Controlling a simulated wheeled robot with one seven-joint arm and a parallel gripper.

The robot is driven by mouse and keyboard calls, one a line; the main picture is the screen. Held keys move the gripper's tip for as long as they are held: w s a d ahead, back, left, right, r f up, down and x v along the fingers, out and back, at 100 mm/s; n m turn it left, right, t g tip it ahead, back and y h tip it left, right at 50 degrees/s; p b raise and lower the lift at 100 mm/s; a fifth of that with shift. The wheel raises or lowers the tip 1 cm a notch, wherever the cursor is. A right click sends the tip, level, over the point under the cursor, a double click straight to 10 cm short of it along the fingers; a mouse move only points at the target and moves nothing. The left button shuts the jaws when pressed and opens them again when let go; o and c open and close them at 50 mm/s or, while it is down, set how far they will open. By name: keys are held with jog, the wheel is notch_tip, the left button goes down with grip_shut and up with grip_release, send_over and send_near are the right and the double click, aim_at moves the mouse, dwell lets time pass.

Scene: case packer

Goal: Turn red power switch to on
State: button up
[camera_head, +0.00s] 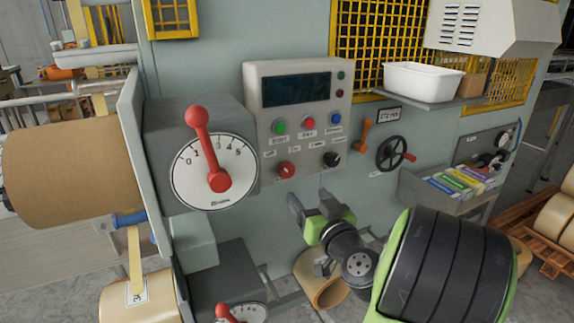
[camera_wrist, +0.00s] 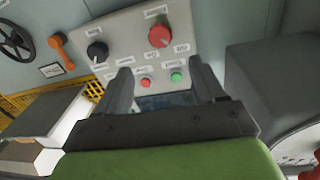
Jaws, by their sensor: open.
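A red rotary knob (camera_head: 286,169) sits at the lower left of the grey control panel (camera_head: 252,100). In the wrist view, which is turned over, the red knob (camera_wrist: 160,35) is at the top, beyond the fingertips. The small labels beside it are too blurred to read, so I cannot tell its position. My gripper (camera_head: 314,207) is open and empty below the panel, apart from the knob. In the wrist view my gripper's two fingers (camera_wrist: 163,85) point toward the panel, with a red button (camera_wrist: 146,82) and a green button (camera_wrist: 176,76) showing between them.
A black knob (camera_head: 331,159) is right of the red one. A grey box with a dial and large red lever (camera_head: 202,137) projects at left. An orange handle (camera_head: 363,132) and black handwheel (camera_head: 391,154) are at right. Space before the panel is clear.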

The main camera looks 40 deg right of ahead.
aim_at(288, 172)
jog(key=p+x, duration=0.2)
jog(key=x, duration=0.3)
jog(key=p+x, duration=0.3)
jog(key=x, duration=0.3)
jog(key=shift+w+r, duration=0.1)
jog(key=shift+r, duration=0.1)
jog(key=shift+w+d+f+p, duration=0.15)
jog(key=shift+w+p, duration=0.15)
jog(key=shift+w, duration=0.05)
jog(key=c, duration=1.1)
jog(key=shift+o, duration=0.2)
